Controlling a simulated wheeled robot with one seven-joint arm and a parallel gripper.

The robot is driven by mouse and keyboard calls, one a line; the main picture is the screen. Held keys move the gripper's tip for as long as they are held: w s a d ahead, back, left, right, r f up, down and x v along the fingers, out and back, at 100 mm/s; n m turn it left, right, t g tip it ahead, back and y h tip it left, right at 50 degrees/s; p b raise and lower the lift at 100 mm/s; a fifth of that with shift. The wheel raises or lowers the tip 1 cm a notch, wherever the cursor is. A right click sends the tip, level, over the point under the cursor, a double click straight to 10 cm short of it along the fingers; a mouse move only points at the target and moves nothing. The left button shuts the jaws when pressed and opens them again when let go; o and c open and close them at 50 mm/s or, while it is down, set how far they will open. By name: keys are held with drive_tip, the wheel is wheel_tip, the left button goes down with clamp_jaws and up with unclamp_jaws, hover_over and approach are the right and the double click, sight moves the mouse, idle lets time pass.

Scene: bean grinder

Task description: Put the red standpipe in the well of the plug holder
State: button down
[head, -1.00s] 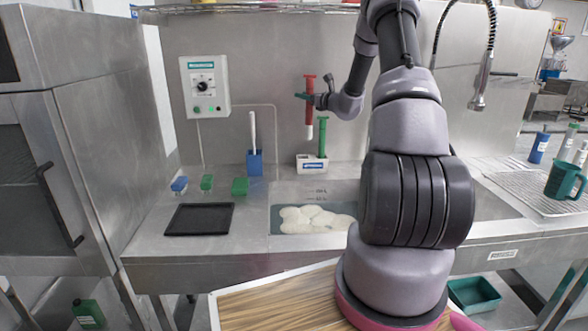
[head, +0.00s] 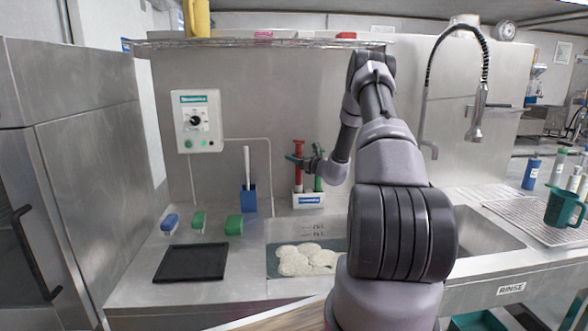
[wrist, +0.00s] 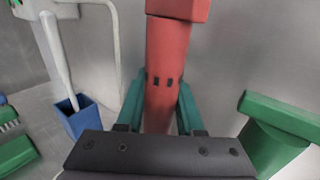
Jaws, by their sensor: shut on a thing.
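The red standpipe (head: 299,175) is upright in my gripper (head: 298,158), whose teal fingers close around its upper part. The wrist view also shows the red standpipe (wrist: 166,65) between the teal fingers of my gripper (wrist: 161,105). The plug holder (head: 308,201) is a white block with a blue label at the back of the counter. The standpipe's lower end meets the left part of the holder's top and its white tip is hidden; how deep it sits I cannot tell. A green standpipe (head: 319,182) stands in the holder's right side.
A blue holder (head: 249,200) with a white-handled tool stands left of the plug holder. Blue and green brushes (head: 199,220) and a black tray (head: 191,263) lie further left. A basin with foam (head: 305,260) is in front. A wire shelf (head: 262,42) runs above.

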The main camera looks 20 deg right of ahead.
drive_tip(key=shift+f, duration=2.15)
drive_tip(key=c, duration=0.5)
unclamp_jaws()
drive_tip(key=shift+c, duration=0.2)
